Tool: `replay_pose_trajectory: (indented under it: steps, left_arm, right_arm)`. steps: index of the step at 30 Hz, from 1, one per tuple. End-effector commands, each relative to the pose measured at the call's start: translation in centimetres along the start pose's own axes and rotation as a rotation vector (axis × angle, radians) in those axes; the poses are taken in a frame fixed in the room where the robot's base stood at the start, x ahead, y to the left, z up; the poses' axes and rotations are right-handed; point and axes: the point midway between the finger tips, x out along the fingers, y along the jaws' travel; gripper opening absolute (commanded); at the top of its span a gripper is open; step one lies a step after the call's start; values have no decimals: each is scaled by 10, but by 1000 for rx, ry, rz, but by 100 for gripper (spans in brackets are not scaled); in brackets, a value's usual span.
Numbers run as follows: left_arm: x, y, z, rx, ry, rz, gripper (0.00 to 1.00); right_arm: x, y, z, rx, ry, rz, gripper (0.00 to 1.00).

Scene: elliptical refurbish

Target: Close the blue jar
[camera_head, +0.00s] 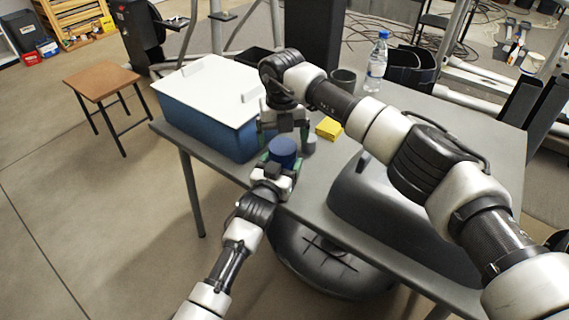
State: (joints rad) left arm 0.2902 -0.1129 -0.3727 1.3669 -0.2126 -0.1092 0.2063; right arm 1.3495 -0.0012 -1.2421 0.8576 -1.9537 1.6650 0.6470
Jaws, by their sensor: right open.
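The blue jar (283,151) is a short dark blue cylinder near the table's front edge. My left gripper (280,164) comes up from below in the picture, with its fingers on both sides of the jar, shut on it. My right gripper (284,137) points down just behind and above the jar, with its fingers apart and empty. A small grey piece (309,144) shows right of the jar; I cannot tell what it is. Whether the jar touches the table is hidden, and I cannot make out a separate lid.
A large blue box (205,122) with a white lid stands left on the grey table (215,166). A yellow block (329,128), a dark cup (343,80), a water bottle (377,62) and dark containers stand behind and right. A large grey case (385,205) lies front right.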

Motion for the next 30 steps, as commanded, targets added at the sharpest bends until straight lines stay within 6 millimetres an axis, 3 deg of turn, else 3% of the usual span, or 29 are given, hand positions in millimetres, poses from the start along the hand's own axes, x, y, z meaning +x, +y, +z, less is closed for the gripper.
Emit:
replay_pose_trajectory:
  steps: [7, 19, 28, 30]
  left_arm:
    - [0, 0, 1, 0, -2, 0, 8]
    - [0, 0, 1, 0, -2, 0, 8]
    - [0, 0, 1, 1, -2, 0, 8]
    - [0, 0, 1, 1, -2, 0, 8]
  right_arm:
    - [30, 1, 0, 0, 1, 1, 92]
    - [35, 0, 0, -1, 0, 1, 90]
    - [35, 0, 0, -1, -1, 1, 44]
    - [35, 0, 0, 3, -1, 1, 42]
